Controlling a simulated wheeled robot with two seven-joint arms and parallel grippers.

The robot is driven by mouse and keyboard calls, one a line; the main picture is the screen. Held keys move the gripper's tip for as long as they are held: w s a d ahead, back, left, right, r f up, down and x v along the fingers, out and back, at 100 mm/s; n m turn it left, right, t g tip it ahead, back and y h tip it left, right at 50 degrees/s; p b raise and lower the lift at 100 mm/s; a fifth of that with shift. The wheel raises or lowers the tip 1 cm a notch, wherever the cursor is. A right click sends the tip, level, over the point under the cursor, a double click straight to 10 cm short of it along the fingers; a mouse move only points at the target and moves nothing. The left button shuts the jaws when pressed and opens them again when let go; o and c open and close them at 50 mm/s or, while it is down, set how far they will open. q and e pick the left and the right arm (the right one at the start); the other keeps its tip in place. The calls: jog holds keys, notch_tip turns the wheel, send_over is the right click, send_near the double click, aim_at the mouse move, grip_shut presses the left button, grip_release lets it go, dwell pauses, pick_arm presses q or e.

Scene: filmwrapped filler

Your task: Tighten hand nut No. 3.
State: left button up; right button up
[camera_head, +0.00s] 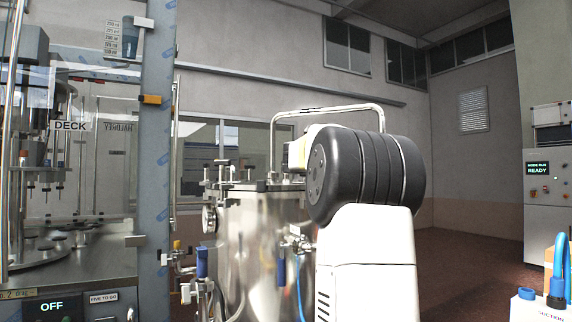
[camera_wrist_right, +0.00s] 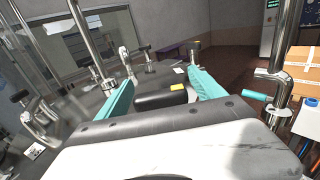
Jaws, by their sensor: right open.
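The steel tank (camera_head: 258,245) stands in the middle of the head view with hand nuts (camera_head: 222,163) on clamps around its lid rim. In the right wrist view, dark-topped hand nuts show at the left (camera_wrist_right: 20,97), at the upper middle (camera_wrist_right: 147,49) and just beyond the right fingertip (camera_wrist_right: 194,46). I cannot read which is No. 3. My right gripper (camera_wrist_right: 160,77) has teal fingers spread apart over the lid, with no nut between them. In the head view my right arm hides the tank's right side and the gripper. My left gripper is not in view.
A bent steel handle rail (camera_head: 330,109) rises over the tank. Valves and a gauge (camera_head: 209,218) sit on the tank's left. A glazed machine (camera_head: 90,150) fills the left. A cabinet (camera_head: 543,190) reading READY stands at right. A cardboard box (camera_wrist_right: 300,68) is at right in the wrist view.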

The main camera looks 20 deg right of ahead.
jog(key=shift+c, duration=0.2)
jog(key=c, duration=1.3)
jog(key=shift+m+g+h, duration=0.4)
jog(key=shift+h, duration=0.1)
jog(key=m+g+h, duration=0.3)
jog(key=s+m+g+h, duration=0.1)
jog(key=g, duration=0.1)
jog(key=shift+d+m+h, duration=0.3)
jog(key=shift+d+h, duration=0.1)
jog(key=shift+s+d+m+g+h, duration=0.1)
jog(key=shift+s+m+g+h, duration=0.2)
jog(key=shift+m+g, duration=0.75)
jog(key=shift+s+d+m+g+h, duration=0.1)
jog(key=shift+m+g+h, duration=0.4)
jog(key=shift+g, duration=1)
jog(key=shift+s+m+g+h, duration=0.2)
jog(key=shift+m+g+h, duration=0.1)
jog(key=shift+m+g, duration=0.75)
jog(key=shift+s+m+g, duration=0.15)
jog(key=shift+m+g, duration=0.15)
jog(key=shift+g, duration=0.7)
jog(key=o, duration=1.3)
